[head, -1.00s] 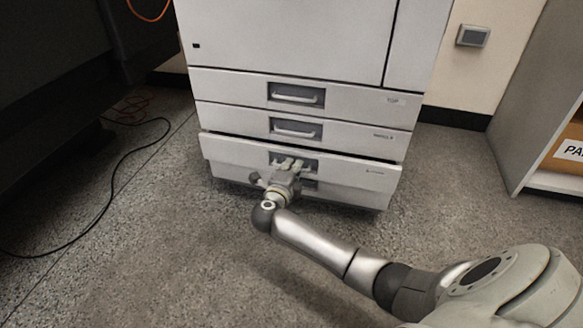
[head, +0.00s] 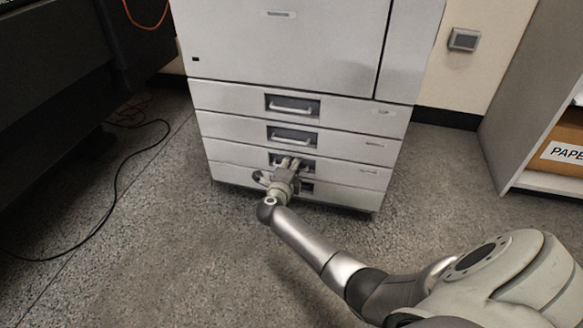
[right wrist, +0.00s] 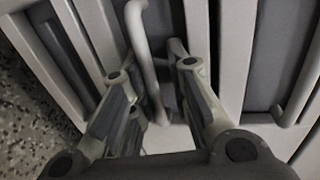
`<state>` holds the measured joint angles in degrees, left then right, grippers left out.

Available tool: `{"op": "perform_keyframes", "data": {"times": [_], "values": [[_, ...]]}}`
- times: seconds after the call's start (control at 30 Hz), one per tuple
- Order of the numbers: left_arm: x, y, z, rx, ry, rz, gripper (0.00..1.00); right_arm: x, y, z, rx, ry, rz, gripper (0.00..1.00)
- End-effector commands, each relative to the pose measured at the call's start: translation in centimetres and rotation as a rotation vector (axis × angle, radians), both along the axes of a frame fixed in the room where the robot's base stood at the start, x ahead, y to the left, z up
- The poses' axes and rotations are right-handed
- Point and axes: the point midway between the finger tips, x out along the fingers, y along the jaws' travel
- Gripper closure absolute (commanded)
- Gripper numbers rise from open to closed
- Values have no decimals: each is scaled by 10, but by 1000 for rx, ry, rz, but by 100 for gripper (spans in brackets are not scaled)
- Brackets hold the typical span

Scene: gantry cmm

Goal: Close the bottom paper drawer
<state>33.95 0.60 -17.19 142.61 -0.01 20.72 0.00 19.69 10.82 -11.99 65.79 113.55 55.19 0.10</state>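The light grey cabinet has a stack of drawers with recessed handles. My right gripper (head: 289,164) is at the handle recess of the third drawer down (head: 235,156), whose front now looks about flush with the ones above. Below it is the lowest drawer front (head: 235,178), its handle recess partly hidden by my gripper. In the right wrist view, the pale handle bar (right wrist: 144,50) stands between the two spread fingers of my right gripper (right wrist: 152,68); whether a finger touches it is unclear. My left gripper is not in view.
Two more closed drawers (head: 230,101) sit above. A dark machine (head: 60,90) stands at left, with a black cable (head: 116,190) on the floor. At right is a shelf (head: 525,110) with a box marked "PAPE" (head: 565,150). The floor before the cabinet is open.

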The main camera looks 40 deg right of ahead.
Motion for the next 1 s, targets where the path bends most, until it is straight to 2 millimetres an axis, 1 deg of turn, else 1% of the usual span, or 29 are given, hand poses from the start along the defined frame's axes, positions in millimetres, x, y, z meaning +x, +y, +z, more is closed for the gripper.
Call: {"op": "perform_keyframes", "data": {"times": [0.23, 0.37, 0.57, 0.8, 1.0], "values": [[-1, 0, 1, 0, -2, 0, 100, -1, 2, -2, 2, 4, -1, 82], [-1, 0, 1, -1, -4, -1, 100, -5, 7, -3, 3, 7, 1, 82], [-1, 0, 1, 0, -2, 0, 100, -23, 27, 2, 7, 5, 0, 82], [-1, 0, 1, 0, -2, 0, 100, -53, 63, 13, 6, 4, 0, 82], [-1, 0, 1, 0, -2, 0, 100, -70, 83, 20, 3, 3, 0, 82]]}}
